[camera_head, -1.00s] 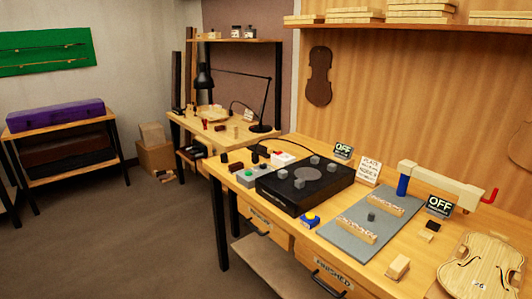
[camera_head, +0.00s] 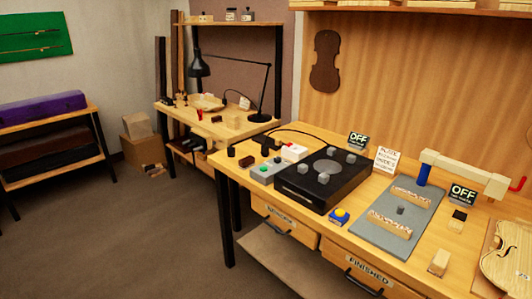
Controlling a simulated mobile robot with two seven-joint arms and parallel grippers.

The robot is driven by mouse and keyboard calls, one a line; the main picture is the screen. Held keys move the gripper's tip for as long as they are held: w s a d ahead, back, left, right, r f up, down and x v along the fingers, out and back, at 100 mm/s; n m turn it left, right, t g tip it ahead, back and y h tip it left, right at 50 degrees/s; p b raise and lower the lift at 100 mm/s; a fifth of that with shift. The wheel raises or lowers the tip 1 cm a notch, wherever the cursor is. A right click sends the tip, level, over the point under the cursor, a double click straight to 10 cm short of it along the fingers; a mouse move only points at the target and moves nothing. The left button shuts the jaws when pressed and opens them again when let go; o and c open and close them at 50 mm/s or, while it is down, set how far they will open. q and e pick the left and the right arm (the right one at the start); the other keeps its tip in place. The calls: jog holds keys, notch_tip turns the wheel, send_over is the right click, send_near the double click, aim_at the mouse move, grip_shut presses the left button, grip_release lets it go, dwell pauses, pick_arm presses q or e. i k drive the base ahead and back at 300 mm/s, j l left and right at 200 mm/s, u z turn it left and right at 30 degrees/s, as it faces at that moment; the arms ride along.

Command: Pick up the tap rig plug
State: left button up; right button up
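The tap rig (camera_head: 322,182) looks to be the black box with a round plate and several grey knobs on the bench. A black cable arcs from behind it to the left. It ends near a small black piece (camera_head: 265,150), which may be the plug; it is too small to be sure. A white block with a red spot (camera_head: 293,152), possibly a socket, sits just right of that piece. I cannot tell whether the two touch. Neither of my grippers is in view.
Other small dark blocks (camera_head: 247,161) and a grey box with coloured buttons (camera_head: 266,171) crowd the bench's left end. A blue-and-yellow button (camera_head: 340,215), a grey mat (camera_head: 411,207) and a clamp (camera_head: 470,170) lie to the right. Open floor (camera_head: 150,235) lies left of the bench.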

aim_at(265, 149)
jog(key=i+j+u, duration=0.15)
jog(key=i+u, duration=0.2)
jog(key=i+j+u, duration=0.1)
jog(key=i+u, duration=0.6)
jog(key=i+l+u, duration=0.1)
jog(key=i+u, duration=0.3)
jog(key=i, duration=0.95)
jog(key=i+z, duration=0.35)
jog(key=i+j+z, duration=0.15)
jog(key=i+z, duration=0.15)
jog(key=i+j+z, duration=0.2)
jog(key=z, duration=0.15)
jog(key=i+j+z, duration=0.15)
jog(key=z, duration=0.2)
jog(key=i+j+z, duration=0.2)
jog(key=z, duration=0.2)
jog(key=i+j+z, duration=0.2)
jog(key=z, duration=0.15)
jog(key=i+j+z, duration=0.25)
jog(key=j+z, duration=0.55)
jog(key=i, duration=0.05)
